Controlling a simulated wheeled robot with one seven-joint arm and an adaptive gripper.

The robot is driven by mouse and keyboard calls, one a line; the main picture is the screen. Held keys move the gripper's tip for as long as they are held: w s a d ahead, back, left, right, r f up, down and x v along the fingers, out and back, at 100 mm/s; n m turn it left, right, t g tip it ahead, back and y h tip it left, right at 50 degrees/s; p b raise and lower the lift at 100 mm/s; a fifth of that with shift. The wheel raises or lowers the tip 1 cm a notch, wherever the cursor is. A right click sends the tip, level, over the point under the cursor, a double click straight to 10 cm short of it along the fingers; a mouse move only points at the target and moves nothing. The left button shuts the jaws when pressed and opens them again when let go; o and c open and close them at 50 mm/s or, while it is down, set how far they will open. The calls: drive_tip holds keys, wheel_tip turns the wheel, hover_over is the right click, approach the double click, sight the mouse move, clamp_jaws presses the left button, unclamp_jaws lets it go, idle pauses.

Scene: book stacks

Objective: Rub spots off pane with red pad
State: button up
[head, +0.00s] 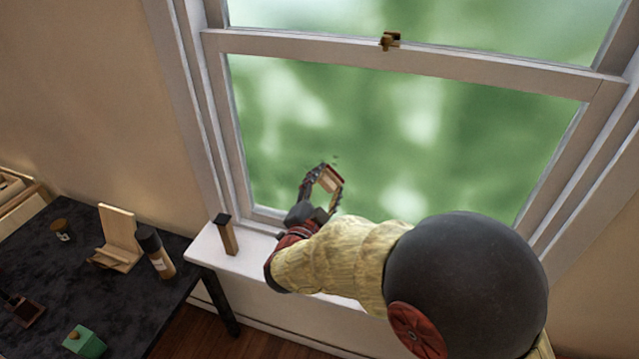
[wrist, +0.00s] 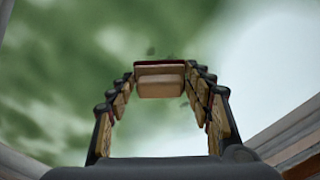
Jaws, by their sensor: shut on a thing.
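The window pane (head: 430,140) fills the lower sash, with blurred green beyond it. A few small dark spots (head: 335,158) show on it just above my gripper (head: 328,178). In the wrist view, dark spots (wrist: 151,51) show above the pad and beside its right end. My gripper is shut on the red pad (head: 334,172), which has a tan block body and a dark red face towards the glass. The pad also shows in the wrist view (wrist: 160,68), between the fingertips. The pad is at or very near the glass; I cannot tell whether it touches.
A white sill (head: 262,262) runs below the window, with a wooden-handled tool (head: 228,236) standing at its left end. The pane's right side is clear.

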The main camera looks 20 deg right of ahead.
sight(336, 165)
drive_tip(key=shift+s+d, duration=0.45)
drive_tip(key=shift+d, duration=0.15)
drive_tip(key=shift+w+r+p, duration=0.1)
drive_tip(key=shift+r+p, duration=0.45)
drive_tip(key=shift+r, duration=0.45)
drive_tip(key=shift+w+a+r+p, duration=0.15)
drive_tip(key=shift+w+a+r, duration=0.4)
drive_tip(key=shift+a, duration=0.25)
drive_tip(key=shift+w+a+r+p, duration=0.15)
drive_tip(key=shift+w+a+r, duration=0.25)
drive_tip(key=shift+w+a, duration=0.3)
drive_tip(key=shift+s+d+b, duration=0.15)
drive_tip(key=shift+s+d, duration=0.5)
drive_tip(key=shift+d, duration=0.15)
drive_tip(key=shift+s+d+b, duration=0.15)
drive_tip(key=shift+s+d, duration=0.45)
drive_tip(key=shift+d, duration=0.2)
drive_tip(key=shift+v, duration=2.95)
drive_tip(key=shift+a+p, duration=0.1)
drive_tip(key=shift+p, duration=0.2)
